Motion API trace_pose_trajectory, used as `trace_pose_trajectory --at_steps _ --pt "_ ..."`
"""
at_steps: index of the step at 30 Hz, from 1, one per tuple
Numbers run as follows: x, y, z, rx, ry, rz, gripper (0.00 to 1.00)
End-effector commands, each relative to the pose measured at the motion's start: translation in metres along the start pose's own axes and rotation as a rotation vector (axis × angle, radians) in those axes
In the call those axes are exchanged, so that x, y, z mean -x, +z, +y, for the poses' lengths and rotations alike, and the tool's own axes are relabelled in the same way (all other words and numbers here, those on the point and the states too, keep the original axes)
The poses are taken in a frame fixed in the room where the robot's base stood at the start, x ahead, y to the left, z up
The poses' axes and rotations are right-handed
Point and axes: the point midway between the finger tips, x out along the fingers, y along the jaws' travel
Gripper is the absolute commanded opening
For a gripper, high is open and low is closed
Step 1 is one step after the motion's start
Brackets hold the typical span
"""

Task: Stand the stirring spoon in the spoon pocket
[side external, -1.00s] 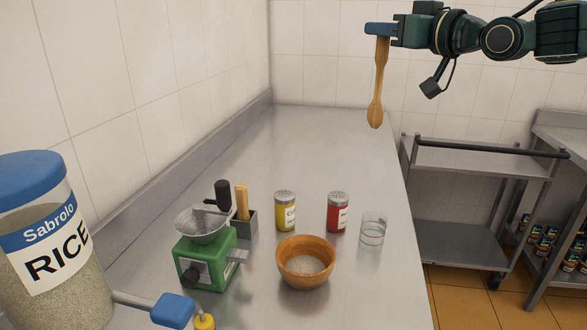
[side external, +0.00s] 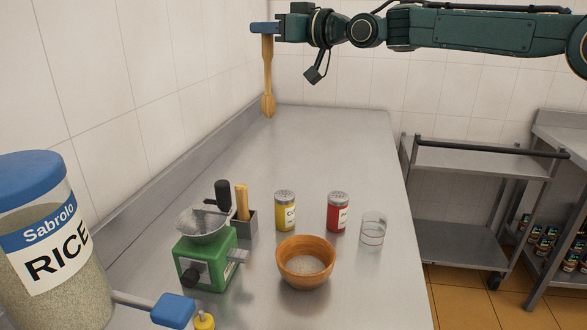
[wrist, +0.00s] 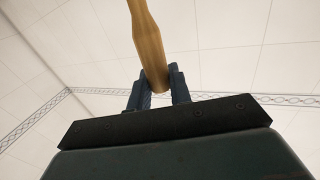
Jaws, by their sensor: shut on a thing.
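The wooden stirring spoon (side external: 267,70) hangs upright, bowl end down, high above the far left end of the counter. My gripper (side external: 264,29) is shut on its upper end. In the wrist view, the spoon's wooden shaft (wrist: 149,45) sits between the two blue fingers (wrist: 160,90). A small grey metal holder (side external: 247,228), which looks like the spoon pocket, stands on the counter behind the green grinder. A wooden handle (side external: 242,200) sticks up at it; the grinder partly hides the holder. The spoon is well apart from the holder.
The green grinder (side external: 206,262) with a black-knobbed crank stands in front of the holder. A yellow shaker (side external: 285,212), red shaker (side external: 338,213), glass (side external: 373,232) and wooden bowl (side external: 304,265) stand to the right. A rice jar (side external: 50,245) fills the left foreground. The far counter is clear.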

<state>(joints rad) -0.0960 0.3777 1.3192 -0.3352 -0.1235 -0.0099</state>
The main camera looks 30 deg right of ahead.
Motion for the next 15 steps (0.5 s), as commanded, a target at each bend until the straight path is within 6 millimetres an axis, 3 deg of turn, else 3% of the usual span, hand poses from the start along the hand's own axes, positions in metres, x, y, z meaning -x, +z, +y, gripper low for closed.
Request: trace_pose_trajectory --at_steps 3,15 --pt "-0.024 0.01 -0.009 0.001 -0.049 -0.003 0.0" --pt "-0.088 0.049 -0.044 0.011 -0.205 -0.006 0.0"
